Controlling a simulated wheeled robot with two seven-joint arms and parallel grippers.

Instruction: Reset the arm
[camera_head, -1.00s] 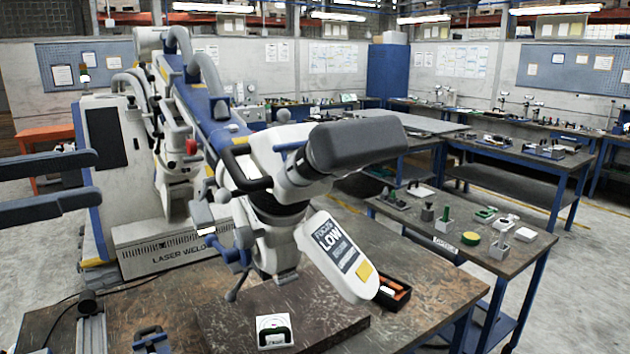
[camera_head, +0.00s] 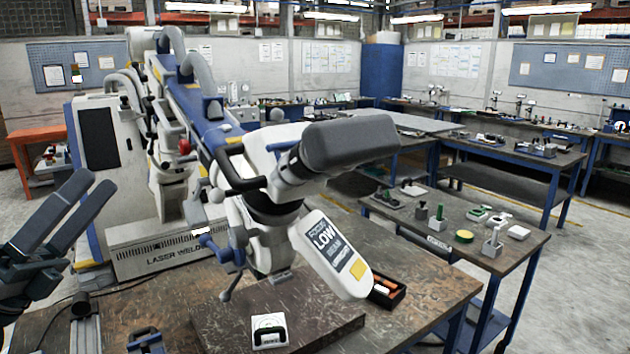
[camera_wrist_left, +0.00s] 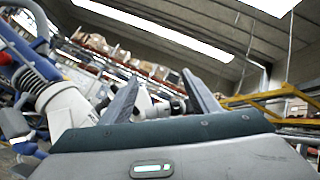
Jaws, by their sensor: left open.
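The microscope arm (camera_head: 215,118), blue and white with a grey hose, reaches from the white laser welder cabinet (camera_head: 105,190) toward the front right. Its head carries a dark grey eyepiece cover (camera_head: 350,143) and a white panel reading "LOW" (camera_head: 330,255). The head hangs above a dark plate on the workbench. My left gripper (camera_head: 75,190) is at the left edge, apart from the arm, with its two fingers parted and empty. In the left wrist view the fingers (camera_wrist_left: 160,95) are spread, with the arm's parts to the left. My right gripper is not in view.
The wooden workbench (camera_head: 420,290) holds a small white-and-black device (camera_head: 269,331) and a black bin (camera_head: 387,292) of small items. A side table (camera_head: 400,215) with several small fixtures stands at right. Clear floor lies beyond it.

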